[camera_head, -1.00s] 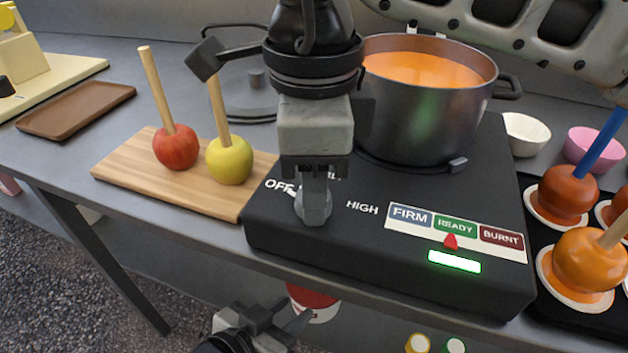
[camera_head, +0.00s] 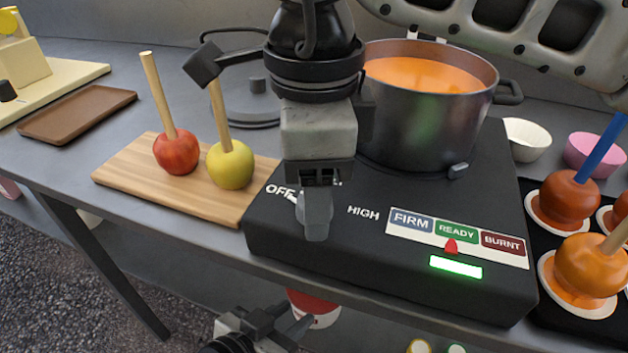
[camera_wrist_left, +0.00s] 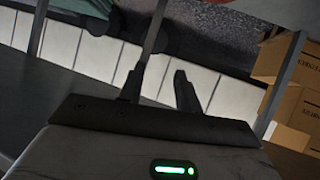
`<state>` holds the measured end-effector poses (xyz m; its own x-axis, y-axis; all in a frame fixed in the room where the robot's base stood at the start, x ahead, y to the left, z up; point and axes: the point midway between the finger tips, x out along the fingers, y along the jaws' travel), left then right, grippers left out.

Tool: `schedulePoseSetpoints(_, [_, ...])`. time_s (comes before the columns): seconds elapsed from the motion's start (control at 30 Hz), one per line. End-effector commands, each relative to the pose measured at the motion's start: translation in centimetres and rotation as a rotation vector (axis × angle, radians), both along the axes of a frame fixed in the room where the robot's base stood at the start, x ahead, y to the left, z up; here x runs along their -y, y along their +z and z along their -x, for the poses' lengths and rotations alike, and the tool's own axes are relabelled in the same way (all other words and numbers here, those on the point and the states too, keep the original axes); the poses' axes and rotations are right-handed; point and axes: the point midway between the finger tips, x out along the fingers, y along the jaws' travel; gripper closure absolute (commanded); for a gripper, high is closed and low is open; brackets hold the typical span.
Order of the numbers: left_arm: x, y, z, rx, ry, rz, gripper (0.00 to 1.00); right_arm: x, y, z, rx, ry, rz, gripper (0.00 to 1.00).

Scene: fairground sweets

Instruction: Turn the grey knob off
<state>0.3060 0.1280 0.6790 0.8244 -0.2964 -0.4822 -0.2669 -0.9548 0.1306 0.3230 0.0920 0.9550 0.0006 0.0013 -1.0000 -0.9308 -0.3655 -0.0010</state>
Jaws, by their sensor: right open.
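The grey knob (camera_head: 299,211) is on the front left of the black cooker (camera_head: 400,265), mostly hidden behind my right gripper. A pale mark at its upper left lies beside the word OFF; how far the knob is turned is hard to tell. My right gripper (camera_head: 317,232) points down over the knob, its jaws open. I cannot tell whether the fingers touch the knob. My left gripper (camera_head: 284,324) is low in front of the table, away from the knob. The left wrist view shows its fingers (camera_wrist_left: 158,82) apart and empty.
A pot (camera_head: 430,125) of orange syrup stands on the cooker. The gauge's red pointer (camera_head: 451,246) is under READY, with a green light below. A wooden board (camera_head: 125,178) with two apples on sticks lies left. Coated apples (camera_head: 585,265) stand on the right.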

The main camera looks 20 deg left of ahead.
Motion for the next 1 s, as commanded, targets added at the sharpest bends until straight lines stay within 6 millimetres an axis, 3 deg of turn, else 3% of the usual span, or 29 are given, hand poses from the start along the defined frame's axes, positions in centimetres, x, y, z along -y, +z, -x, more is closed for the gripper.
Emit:
schedulePoseSetpoints(0.17, [-0.1, 0.3, 0.0, 0.004, 0.004, 0.000, 0.66, 0.0, 1.6, -0.1, 0.002, -0.002, 0.000, 0.45])
schedulePoseSetpoints(0.5, [-0.4, 2.1, 0.2, 0.023, 0.017, 0.004, 0.66, -0.1, 9.6, 0.0, 0.003, -0.002, -0.002, 0.45])
schedulePoseSetpoints(0.7, [-0.4, 2.1, 0.4, 0.006, 0.016, 0.002, 0.66, 0.0, 13.6, 0.0, 0.001, 0.000, -0.002, 0.45])
schedulePoseSetpoints(1.0, [-0.4, 1.9, 0.1, -0.001, 0.016, 0.000, 0.66, 0.0, 16.0, 0.0, 0.001, 0.000, -0.001, 0.45])
